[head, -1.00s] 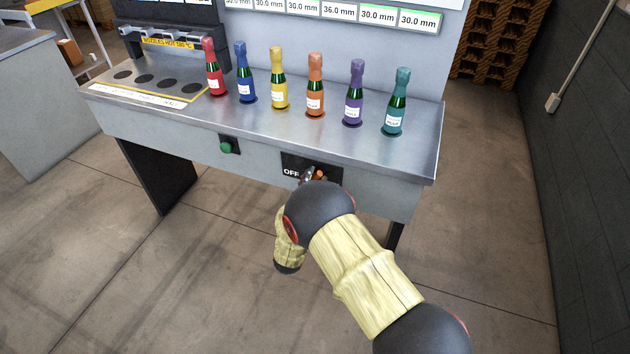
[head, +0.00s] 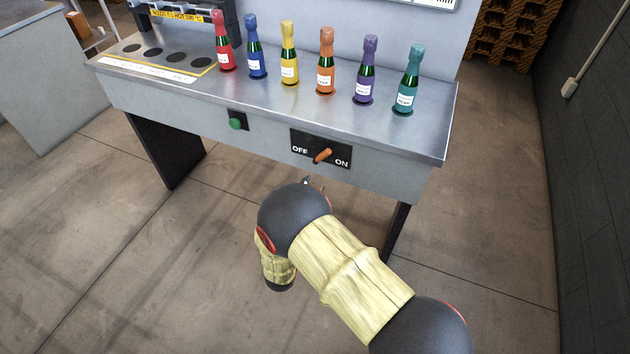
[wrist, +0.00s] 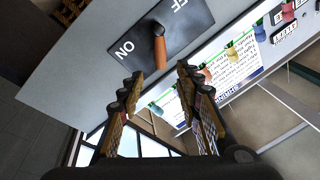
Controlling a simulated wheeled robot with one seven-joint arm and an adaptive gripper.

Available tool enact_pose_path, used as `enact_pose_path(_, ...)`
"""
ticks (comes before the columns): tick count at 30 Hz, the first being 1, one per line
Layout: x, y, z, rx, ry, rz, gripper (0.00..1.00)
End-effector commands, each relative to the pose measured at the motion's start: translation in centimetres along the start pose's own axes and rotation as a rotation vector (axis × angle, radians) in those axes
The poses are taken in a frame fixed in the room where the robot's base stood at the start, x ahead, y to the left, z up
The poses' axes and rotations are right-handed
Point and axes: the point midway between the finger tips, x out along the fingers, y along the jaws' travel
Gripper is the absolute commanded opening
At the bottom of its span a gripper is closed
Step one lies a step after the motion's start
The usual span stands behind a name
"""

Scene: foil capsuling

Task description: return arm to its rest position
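My gripper (head: 314,183) is in front of the bench front, just below the switch panel, mostly hidden behind my own arm in the head view. In the wrist view my gripper (wrist: 160,75) shows two fingers spread apart with nothing between them. The orange switch lever (head: 323,156) sits on a black panel (head: 307,139) marked OFF and ON. In the wrist view the lever (wrist: 160,50) stands beyond the fingertips and appears apart from them. I cannot tell its exact setting. My arm is bent and extended toward the bench.
Several foil-topped bottles, such as the orange one (head: 326,62), stand in a row on the metal bench (head: 290,105). A green button (head: 236,123) is on the bench front. A dark wall (head: 595,180) stands at right. Floor (head: 190,290) left of my arm is clear.

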Motion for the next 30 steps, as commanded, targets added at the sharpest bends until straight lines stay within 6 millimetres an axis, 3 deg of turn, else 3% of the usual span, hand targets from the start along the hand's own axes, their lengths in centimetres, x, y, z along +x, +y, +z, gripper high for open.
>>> enact_pose_path(17, -0.2, 0.0, 0.0, -0.007, 0.000, 0.001, 0.34)
enact_pose_path(19, -0.2, 0.4, 0.7, -0.023, -0.025, 0.014, 0.34)
enact_pose_path(23, -0.7, 1.9, 4.6, -0.066, -0.174, 0.062, 0.34)
enact_pose_path(27, -4.0, 4.8, 11.1, -0.163, -0.473, 0.109, 0.34)
enact_pose_path(30, -7.1, 5.4, 14.6, -0.226, -0.691, 0.121, 0.34)
